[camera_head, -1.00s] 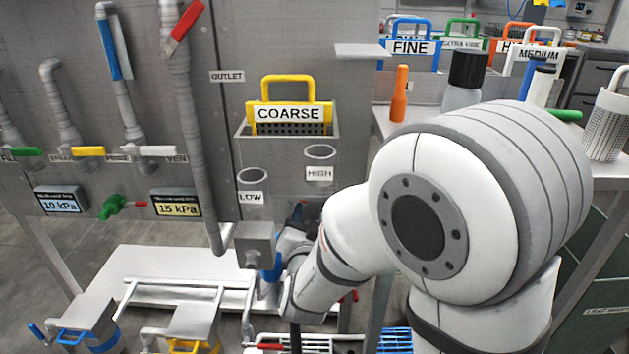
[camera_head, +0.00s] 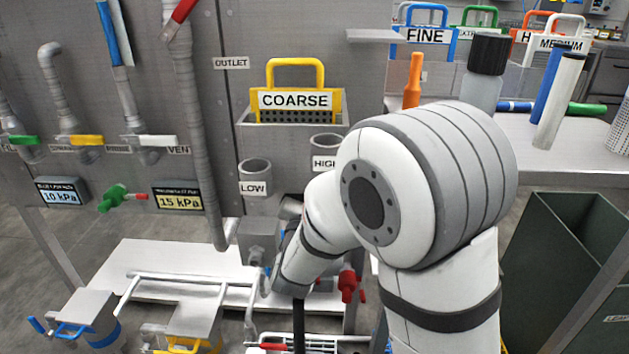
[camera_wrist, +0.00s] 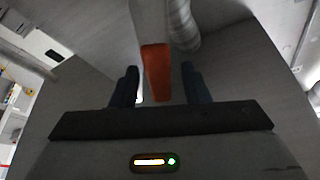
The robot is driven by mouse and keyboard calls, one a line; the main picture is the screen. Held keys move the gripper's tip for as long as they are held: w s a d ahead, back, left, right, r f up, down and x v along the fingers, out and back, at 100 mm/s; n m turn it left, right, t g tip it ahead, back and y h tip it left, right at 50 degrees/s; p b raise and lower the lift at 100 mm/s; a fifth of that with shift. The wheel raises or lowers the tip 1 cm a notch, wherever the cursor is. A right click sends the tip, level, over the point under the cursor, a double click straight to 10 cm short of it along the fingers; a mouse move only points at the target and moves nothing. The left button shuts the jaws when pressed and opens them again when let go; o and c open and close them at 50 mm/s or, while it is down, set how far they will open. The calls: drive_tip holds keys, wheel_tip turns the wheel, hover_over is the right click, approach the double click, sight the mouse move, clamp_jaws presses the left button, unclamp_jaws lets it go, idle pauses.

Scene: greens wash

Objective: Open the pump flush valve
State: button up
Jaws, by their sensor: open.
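In the wrist view, my gripper (camera_wrist: 158,70) is open, with its two dark fingers on either side of an orange-red handle (camera_wrist: 156,73). The handle appears between the fingers, with gaps on both sides; I cannot tell its depth. No label shows which valve it belongs to. In the head view, my arm's wrist is low in front of the pump area and my fingers are hidden. A red fitting (camera_head: 348,285) shows just right of my wrist. A red lever (camera_head: 181,11) is on the tall corrugated pipe, and another red handle (camera_head: 273,346) is low in front.
A grey box (camera_head: 259,238) stands at the pipe's lower end beside my wrist. The yellow COARSE basket (camera_head: 296,101) and the LOW (camera_head: 254,173) and HIGH cups (camera_head: 326,144) are above. Pipework (camera_head: 190,281) crosses the white bench (camera_head: 150,255) at left.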

drive_tip(key=shift+w+r, duration=0.1)
drive_tip(key=shift+w, duration=0.1)
drive_tip(key=shift+c, duration=0.3)
clamp_jaws()
